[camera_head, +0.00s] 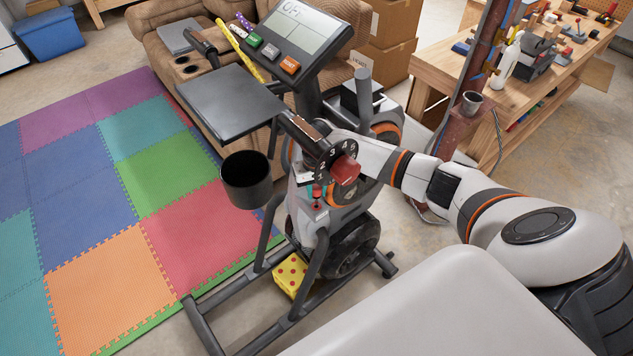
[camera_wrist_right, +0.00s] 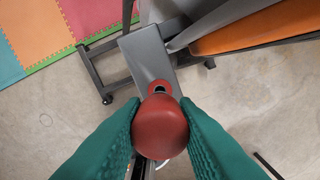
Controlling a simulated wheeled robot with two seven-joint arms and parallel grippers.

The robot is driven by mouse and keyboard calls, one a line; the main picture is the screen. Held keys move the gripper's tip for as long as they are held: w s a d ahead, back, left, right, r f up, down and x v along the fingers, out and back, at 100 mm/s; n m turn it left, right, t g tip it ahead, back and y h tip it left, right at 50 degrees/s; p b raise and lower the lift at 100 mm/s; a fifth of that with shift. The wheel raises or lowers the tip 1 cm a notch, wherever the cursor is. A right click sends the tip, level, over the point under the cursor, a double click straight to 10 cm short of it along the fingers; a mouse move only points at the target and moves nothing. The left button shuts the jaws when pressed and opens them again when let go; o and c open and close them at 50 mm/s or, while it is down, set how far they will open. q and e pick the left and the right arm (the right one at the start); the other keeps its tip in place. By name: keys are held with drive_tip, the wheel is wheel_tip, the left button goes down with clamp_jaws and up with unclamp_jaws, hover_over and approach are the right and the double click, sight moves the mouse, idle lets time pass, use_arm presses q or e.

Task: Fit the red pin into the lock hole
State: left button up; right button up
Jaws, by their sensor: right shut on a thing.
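The red pin (camera_wrist_right: 160,128) shows in the right wrist view as a rounded red head between the teal fingers of my right gripper (camera_wrist_right: 161,108). The gripper is shut on it. The lock hole (camera_wrist_right: 160,87), a dark opening with a red rim, lies just beyond the pin on the grey bike frame. In the head view a small red part of the pin (camera_head: 317,190) shows just above the hole (camera_head: 317,206). The pin's tip is hidden, so I cannot tell whether it touches the hole. My right gripper is mostly hidden behind the bike's dial. My left gripper is not in view.
The exercise bike's numbered dial with a red knob (camera_head: 345,170) stands close to my right wrist. A black cup holder (camera_head: 245,180) and flat tray (camera_head: 230,100) are to its left. A yellow dotted box (camera_head: 290,275) lies under the frame. A workbench (camera_head: 440,70) stands at right.

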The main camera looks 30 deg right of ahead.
sight(317, 199)
drive_tip(key=shift+p, duration=0.4)
drive_tip(key=shift+p, duration=0.75)
idle(0.9)
drive_tip(key=shift+f+b, duration=1.4)
drive_tip(key=shift+f, duration=0.9)
drive_tip(key=o, duration=1.1)
drive_tip(key=shift+r, duration=0.1)
wheel_tip(317, 199, up, 12)
drive_tip(key=shift+f+b, duration=0.1)
drive_tip(key=shift+b, duration=0.6)
